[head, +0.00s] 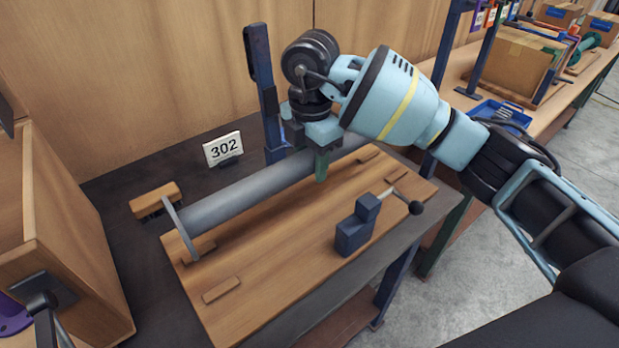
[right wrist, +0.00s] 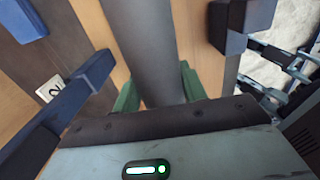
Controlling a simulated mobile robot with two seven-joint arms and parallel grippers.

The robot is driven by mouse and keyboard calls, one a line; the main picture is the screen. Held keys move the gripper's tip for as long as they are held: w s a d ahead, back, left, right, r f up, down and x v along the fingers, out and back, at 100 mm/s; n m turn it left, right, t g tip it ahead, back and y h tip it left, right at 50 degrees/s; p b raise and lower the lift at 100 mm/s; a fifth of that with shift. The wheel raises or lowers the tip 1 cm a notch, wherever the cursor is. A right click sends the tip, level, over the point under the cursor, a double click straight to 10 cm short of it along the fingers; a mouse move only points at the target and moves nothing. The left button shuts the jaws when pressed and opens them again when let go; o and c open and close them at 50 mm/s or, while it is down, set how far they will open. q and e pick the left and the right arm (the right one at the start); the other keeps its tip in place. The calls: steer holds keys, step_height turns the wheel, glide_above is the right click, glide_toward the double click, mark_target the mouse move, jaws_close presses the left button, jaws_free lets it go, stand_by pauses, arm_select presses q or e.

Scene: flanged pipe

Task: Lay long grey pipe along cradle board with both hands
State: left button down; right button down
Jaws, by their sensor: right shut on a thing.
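The long grey pipe (head: 245,190) lies lengthwise over the back part of the wooden cradle board (head: 270,262), with a thin flange (head: 180,228) at its left end. Whether it rests on the board or hangs just above it, I cannot tell. My right gripper (head: 318,160) is shut on the pipe towards its right end, reaching from above. In the right wrist view the pipe (right wrist: 145,45) runs between the green fingers (right wrist: 160,92). The gripper and wrist hide part of the pipe.
A blue clamp (head: 357,228) with a black-knobbed lever stands on the board's front right. Small wooden blocks (head: 220,290) sit on the board. A blue post (head: 262,85) and a "302" sign (head: 223,149) stand behind. A wooden box (head: 75,240) is at left.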

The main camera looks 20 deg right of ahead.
steer(key=shift+w+f, duration=0.1)
steer(key=shift+f, duration=4.15)
steer(key=shift+f, duration=0.1)
steer(key=c, duration=0.8)
jaws_free()
steer(key=shift+f, duration=0.2)
step_height(320, 180, up, 12)
steer(key=shift+r, duration=0.15)
